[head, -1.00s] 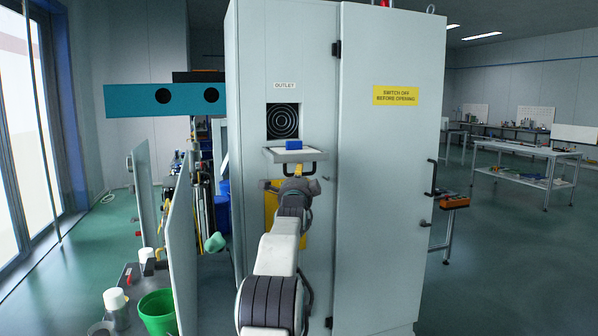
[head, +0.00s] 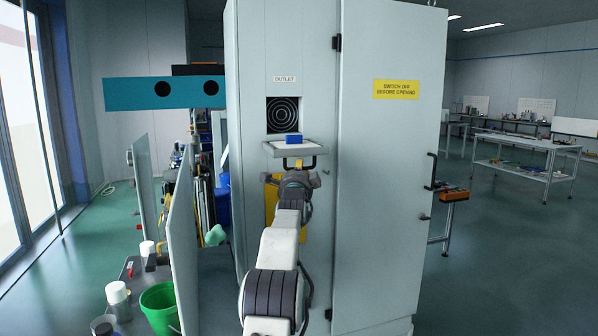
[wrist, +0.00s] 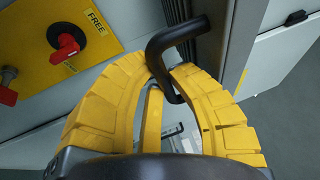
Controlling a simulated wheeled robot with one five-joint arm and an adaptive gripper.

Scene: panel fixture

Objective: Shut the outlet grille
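The outlet grille (head: 276,150) is a pale flap standing out roughly level below the square outlet opening (head: 283,114), which shows dark concentric rings. A small blue block (head: 293,140) sits on it. Its black handle (head: 311,163) hangs at the front edge. In the wrist view the bent black handle (wrist: 176,37) runs down between the yellow fingertips of my gripper (wrist: 164,76). The fingertips are close together with the handle filling the gap. In the head view my arm hides most of the gripper.
A yellow panel with a red knob (wrist: 66,46) lies left of my gripper in the wrist view. The tall cabinet door (head: 390,190) stands to the right. Grey panels (head: 182,240), a green bucket (head: 160,308) and white-topped containers (head: 117,293) stand left. Open floor lies right.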

